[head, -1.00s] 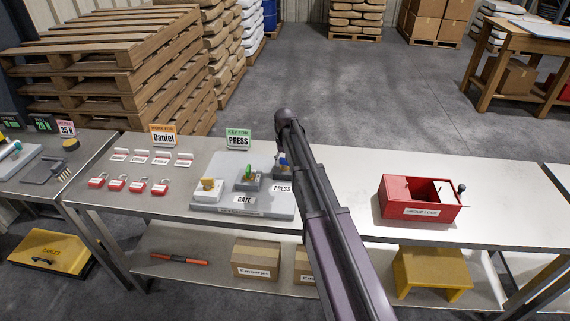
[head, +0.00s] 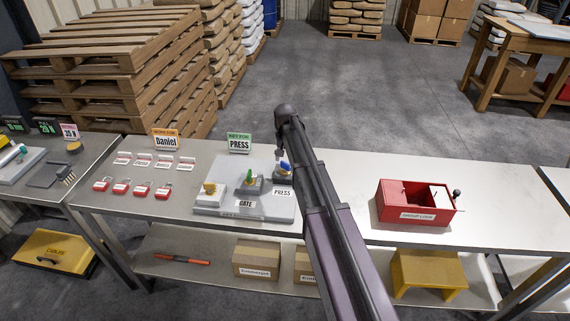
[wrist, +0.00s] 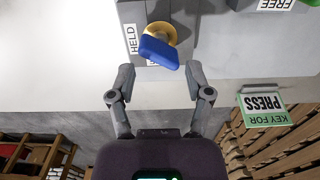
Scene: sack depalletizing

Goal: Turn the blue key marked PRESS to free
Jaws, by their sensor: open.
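The blue key (head: 285,166) sits in its lock on the grey panel (head: 225,206), behind the PRESS label (head: 282,191). In the wrist view the blue key (wrist: 158,52) stands in a round brass lock (wrist: 160,33), its bow lying slantwise. A HELD label (wrist: 131,40) is to its left; another label beneath the key is mostly covered. My gripper (wrist: 158,79) is open and empty, its two fingertips apart on either side of the key's near end, not touching it. In the head view my arm hides most of the gripper.
A KEY FOR PRESS sign (head: 239,143) stands behind. Red padlocks (head: 142,189) lie left; a red group lock box (head: 417,203) stands right.

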